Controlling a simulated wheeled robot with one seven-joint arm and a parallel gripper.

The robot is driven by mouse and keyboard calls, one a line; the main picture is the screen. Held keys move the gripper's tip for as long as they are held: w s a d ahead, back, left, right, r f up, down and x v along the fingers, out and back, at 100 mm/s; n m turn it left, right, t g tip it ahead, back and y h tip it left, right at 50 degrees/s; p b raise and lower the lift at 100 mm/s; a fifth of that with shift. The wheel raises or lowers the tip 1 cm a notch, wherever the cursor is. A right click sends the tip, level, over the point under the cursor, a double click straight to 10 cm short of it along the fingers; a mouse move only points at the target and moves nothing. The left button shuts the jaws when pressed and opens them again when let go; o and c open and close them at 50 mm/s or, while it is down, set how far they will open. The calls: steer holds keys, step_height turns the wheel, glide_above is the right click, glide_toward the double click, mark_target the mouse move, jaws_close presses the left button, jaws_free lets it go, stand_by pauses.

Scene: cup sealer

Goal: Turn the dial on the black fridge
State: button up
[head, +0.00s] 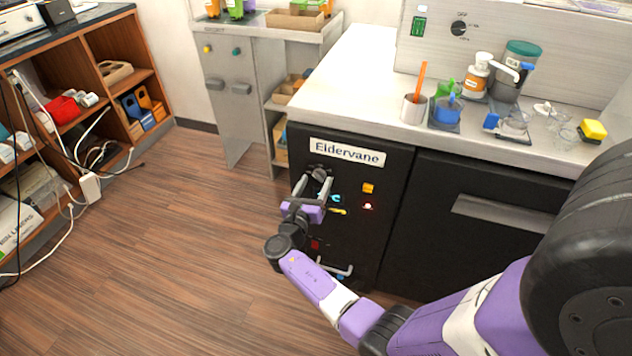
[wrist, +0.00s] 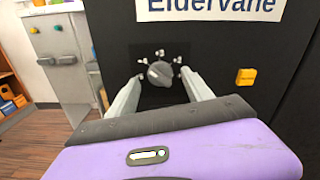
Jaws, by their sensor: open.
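The black fridge (head: 385,195) stands under the white counter and bears an "Eldervane" label (head: 347,152). Its dial (wrist: 160,73) is a grey knob with small marks around it, high on the black front under the label. In the head view the dial (head: 319,173) is partly behind my gripper. My gripper (head: 314,183) is open in front of the fridge. In the wrist view the two fingers of my gripper (wrist: 163,88) point at the panel, one on each side of the dial, with gaps between them and the knob. Whether the fingertips touch the panel is unclear.
An orange square (head: 368,188) and small coloured items sit on the fridge front right of the dial. A silver handle (head: 335,270) is lower down. Cups and bottles stand on the counter (head: 350,85) above.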

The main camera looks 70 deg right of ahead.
steer(key=shift+d, duration=0.7)
jaws_close()
